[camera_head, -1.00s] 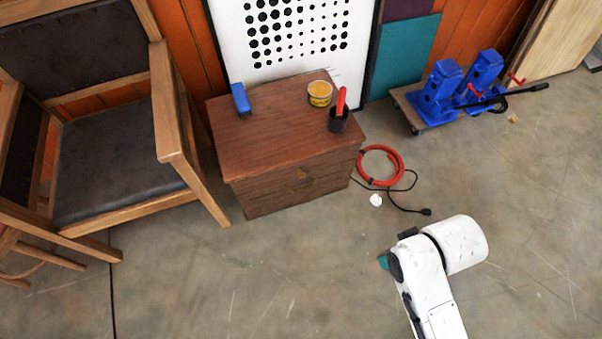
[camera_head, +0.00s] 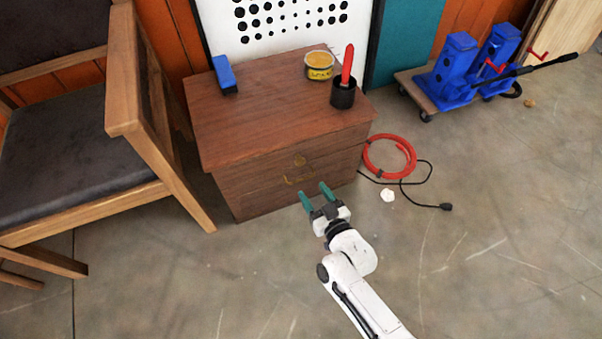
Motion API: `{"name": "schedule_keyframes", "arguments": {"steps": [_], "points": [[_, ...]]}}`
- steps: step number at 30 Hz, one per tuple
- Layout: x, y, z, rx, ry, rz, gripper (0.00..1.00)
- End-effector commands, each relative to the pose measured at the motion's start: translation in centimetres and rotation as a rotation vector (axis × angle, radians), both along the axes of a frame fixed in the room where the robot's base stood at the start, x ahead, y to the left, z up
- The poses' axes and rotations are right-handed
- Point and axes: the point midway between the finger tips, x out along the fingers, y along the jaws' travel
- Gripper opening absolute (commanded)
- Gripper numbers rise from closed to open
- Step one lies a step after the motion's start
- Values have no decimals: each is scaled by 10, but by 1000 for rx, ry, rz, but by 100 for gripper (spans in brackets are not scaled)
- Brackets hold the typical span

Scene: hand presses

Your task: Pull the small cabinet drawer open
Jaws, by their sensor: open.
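The small brown wooden cabinet (camera_head: 225,185) stands on the concrete floor left of centre. Its drawer front (camera_head: 262,188) faces me and looks shut. A brass-coloured handle (camera_head: 298,180) hangs low on that front, with a small round brass fitting (camera_head: 299,162) above it. My gripper (camera_head: 316,193) is open and empty, with teal fingertips pointing toward the cabinet. In the picture the fingertips are just right of and below the handle. They appear apart from it, though the exact gap in depth cannot be told.
On the cabinet top are a blue block (camera_head: 225,75), a yellow tin (camera_head: 319,67) and a black cup (camera_head: 343,95) with a red tool. A chair (camera_head: 150,120) stands close at left. A red hose coil (camera_head: 390,172) and black cable lie right. Floor in front is clear.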

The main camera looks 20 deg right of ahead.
Motion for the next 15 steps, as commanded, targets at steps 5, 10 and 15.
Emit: {"name": "schedule_keyframes", "arguments": {"steps": [5,10,15], "points": [[2,-7,-21,-8,-108,-63,57],[7,-9,-20,-11,-138,-82,57],[29,-9,-21,-10,-138,-82,57]]}}
